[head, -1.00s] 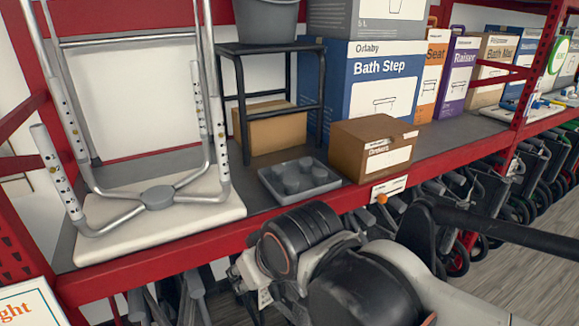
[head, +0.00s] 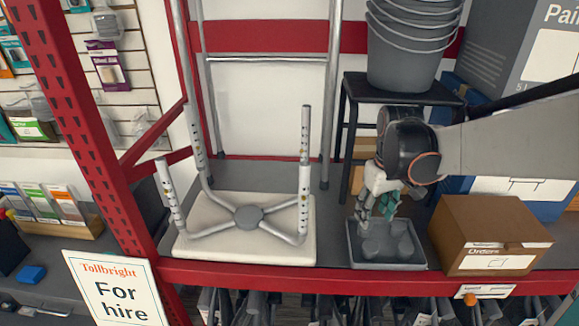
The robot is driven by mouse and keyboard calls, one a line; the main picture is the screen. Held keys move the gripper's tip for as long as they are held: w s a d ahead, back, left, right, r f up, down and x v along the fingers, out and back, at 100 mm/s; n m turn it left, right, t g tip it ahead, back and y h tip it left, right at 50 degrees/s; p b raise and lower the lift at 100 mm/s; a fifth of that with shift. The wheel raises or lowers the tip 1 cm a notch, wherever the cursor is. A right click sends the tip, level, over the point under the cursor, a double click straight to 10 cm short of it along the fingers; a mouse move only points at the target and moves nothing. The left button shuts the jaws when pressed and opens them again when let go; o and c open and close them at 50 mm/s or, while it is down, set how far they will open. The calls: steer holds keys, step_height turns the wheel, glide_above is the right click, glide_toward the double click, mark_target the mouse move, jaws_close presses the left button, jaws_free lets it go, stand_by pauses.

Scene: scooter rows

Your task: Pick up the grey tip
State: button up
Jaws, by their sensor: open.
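The grey tray (head: 420,264) sits on the red-edged shelf, right of the upturned white stool seat. My gripper (head: 377,214) is open and points down just above the tray's back part. Its fingers and the wrist partly hide the tray's rear. I see nothing held between the fingers, and I cannot tell whether they touch a tip.
The upturned stool (head: 248,217) stands close left of the tray, its metal legs rising. A brown Orders box (head: 480,225) stands close right. Behind are a black step stool (head: 350,135) with stacked grey buckets (head: 412,50). A hire sign (head: 115,290) stands front left.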

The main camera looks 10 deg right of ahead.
mark_target(371, 246)
steer(key=shift+n+g, duration=0.5)
steer(key=f, duration=0.5)
steer(key=d+f, duration=0.1)
steer(key=f, duration=0.3)
steer(key=f+b, duration=0.1)
steer(key=f, duration=0.4)
steer(key=shift+d+f, duration=0.3)
steer(key=shift+c, duration=0.4)
steer(key=c, duration=0.7)
